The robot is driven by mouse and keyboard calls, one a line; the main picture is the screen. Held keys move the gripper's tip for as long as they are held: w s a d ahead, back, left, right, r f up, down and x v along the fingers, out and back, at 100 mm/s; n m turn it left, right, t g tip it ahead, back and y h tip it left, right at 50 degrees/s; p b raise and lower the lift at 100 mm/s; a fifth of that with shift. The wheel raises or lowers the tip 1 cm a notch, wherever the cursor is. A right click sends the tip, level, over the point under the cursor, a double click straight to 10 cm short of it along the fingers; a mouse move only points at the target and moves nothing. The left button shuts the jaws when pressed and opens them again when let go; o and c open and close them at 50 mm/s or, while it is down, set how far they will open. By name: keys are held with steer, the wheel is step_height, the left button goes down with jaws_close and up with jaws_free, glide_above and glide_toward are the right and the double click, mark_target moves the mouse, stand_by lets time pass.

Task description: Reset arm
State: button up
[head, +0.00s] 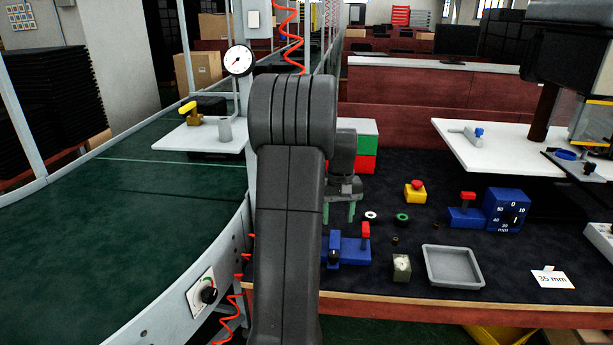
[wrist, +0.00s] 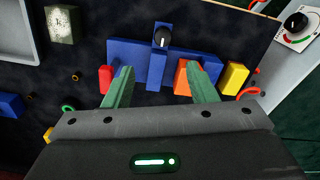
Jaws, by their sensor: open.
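My gripper (head: 339,212) hangs over the dark bench mat behind my own arm in the head view. In the wrist view my gripper (wrist: 158,70) is open, with its two green fingers apart and nothing between them. A blue fixture with a black knob (wrist: 125,56) lies beyond and below the fingertips. The same blue fixture (head: 350,252) shows in the head view beside my arm, with a red piece upright on it. My arm hides part of the fixture and bench there.
The bench holds a grey tray (head: 455,267), a yellow block with a red button (head: 415,193), a blue dial box (head: 506,209) and small rings. A green conveyor (head: 140,225) curves at left. A white shelf (head: 203,138) and gauge (head: 238,60) stand near my arm.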

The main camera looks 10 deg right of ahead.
mark_target(331, 253)
step_height(331, 253, down, 13)
steer(key=shift+a+f, duration=0.1)
steer(key=shift+w+a, duration=0.15)
steer(key=shift+a, duration=0.3)
